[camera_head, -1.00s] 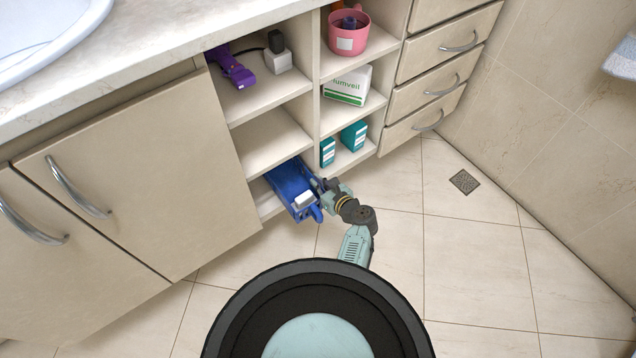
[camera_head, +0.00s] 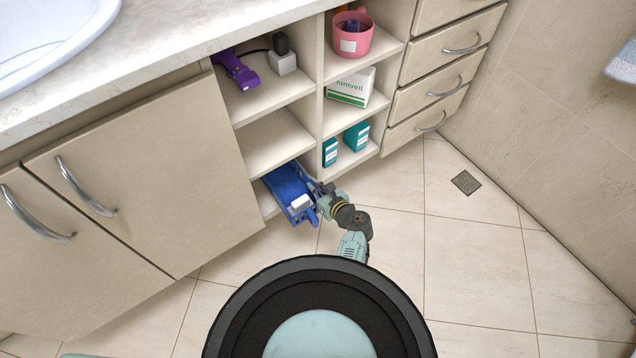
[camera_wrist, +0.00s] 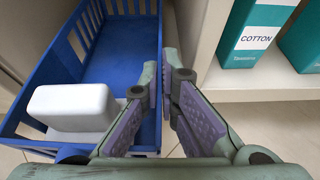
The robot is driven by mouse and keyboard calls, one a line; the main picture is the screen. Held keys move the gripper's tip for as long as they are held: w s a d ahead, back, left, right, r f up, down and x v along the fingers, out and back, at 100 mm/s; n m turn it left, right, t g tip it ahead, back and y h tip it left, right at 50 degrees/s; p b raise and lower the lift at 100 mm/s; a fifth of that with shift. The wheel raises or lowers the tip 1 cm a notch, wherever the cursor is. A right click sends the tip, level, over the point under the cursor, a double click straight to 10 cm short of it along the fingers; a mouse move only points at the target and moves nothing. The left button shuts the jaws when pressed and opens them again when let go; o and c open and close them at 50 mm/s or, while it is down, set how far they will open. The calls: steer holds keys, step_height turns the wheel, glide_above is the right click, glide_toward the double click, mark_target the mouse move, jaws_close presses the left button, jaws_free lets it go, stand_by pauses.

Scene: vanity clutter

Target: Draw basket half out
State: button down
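The blue slatted basket (camera_head: 283,182) sits in the lowest left shelf opening, its front end sticking out past the cabinet front. It also fills the left of the wrist view (camera_wrist: 118,45). A white block-shaped item (camera_head: 299,202) lies inside near the front end, and it shows in the wrist view (camera_wrist: 70,106). My gripper (camera_head: 321,190) is at the basket's right side near its front. In the wrist view, my gripper's fingers (camera_wrist: 165,90) are close together on the basket's right side wall, one inside and one outside. The exact contact is partly hidden by the fingers.
Teal cotton boxes (camera_head: 356,136) stand in the compartment to the right, close to my gripper. An upright divider (camera_head: 318,110) separates them from the basket's column. A purple item (camera_head: 237,70) and a pink cup (camera_head: 350,38) are higher up. The tiled floor (camera_head: 395,185) in front is clear.

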steer(key=shift+s+a+r, duration=0.1)
steer(key=shift+a, duration=0.05)
steer(key=shift+s+a+p, duration=0.45)
steer(key=shift+a, duration=0.05)
steer(key=c, duration=1.7)
jaws_free()
